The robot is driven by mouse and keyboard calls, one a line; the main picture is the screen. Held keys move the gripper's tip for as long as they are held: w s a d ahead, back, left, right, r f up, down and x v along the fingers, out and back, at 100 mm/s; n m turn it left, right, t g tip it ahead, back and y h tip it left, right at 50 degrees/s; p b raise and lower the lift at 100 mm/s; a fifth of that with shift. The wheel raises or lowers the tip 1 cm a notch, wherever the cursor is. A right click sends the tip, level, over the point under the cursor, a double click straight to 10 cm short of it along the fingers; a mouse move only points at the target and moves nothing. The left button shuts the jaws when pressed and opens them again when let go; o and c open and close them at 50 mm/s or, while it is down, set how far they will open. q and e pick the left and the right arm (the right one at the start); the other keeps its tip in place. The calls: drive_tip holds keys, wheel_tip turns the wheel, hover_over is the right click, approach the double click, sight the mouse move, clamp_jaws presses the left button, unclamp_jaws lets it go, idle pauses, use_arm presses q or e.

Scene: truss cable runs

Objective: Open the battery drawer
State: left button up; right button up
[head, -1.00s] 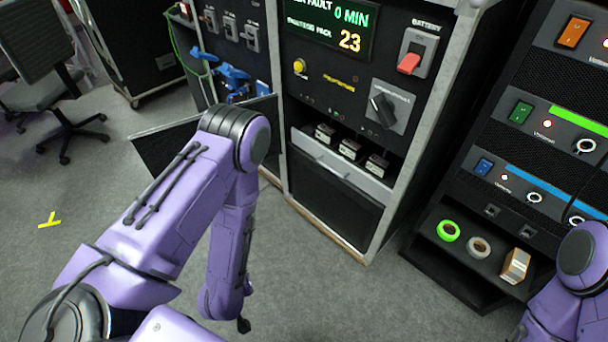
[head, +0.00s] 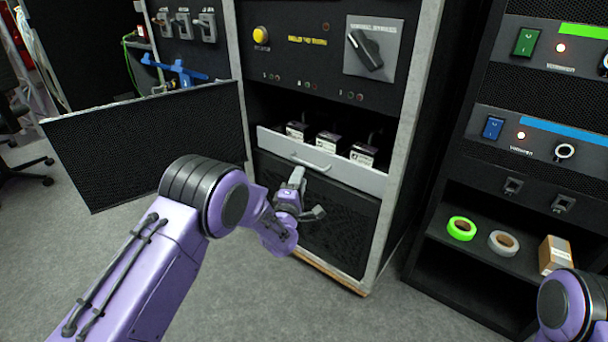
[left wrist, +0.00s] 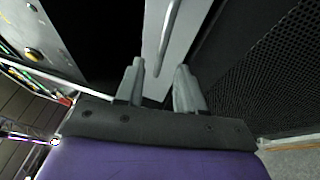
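The battery drawer (head: 270,142) has a light grey front with a bar handle (head: 310,163), low in the dark cabinet. Three battery blocks (head: 328,141) show behind its front; I cannot tell how far out it stands. My left gripper (head: 306,193) is just below and in front of the handle, fingers apart and empty. In the left wrist view, the open fingers (left wrist: 159,72) point at the drawer front (left wrist: 152,58), and the handle (left wrist: 170,28) lies beyond the fingertips, between their lines, apart from them. My right gripper is out of view.
An open black mesh door panel (head: 145,145) stands left of the drawer. A knob switch (head: 366,50) and a yellow button (head: 261,36) are above. At right, a rack shelf holds a green tape roll (head: 461,228), a grey roll (head: 503,243) and a box (head: 554,254).

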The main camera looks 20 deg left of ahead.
use_arm(q)
drive_tip(key=w, duration=0.3)
drive_tip(key=w+r+b, duration=0.1)
drive_tip(key=w, duration=0.1)
drive_tip(key=shift+w+a, duration=0.15)
drive_tip(key=shift+w, duration=0.15)
clamp_jaws()
drive_tip(key=shift+f, duration=0.1)
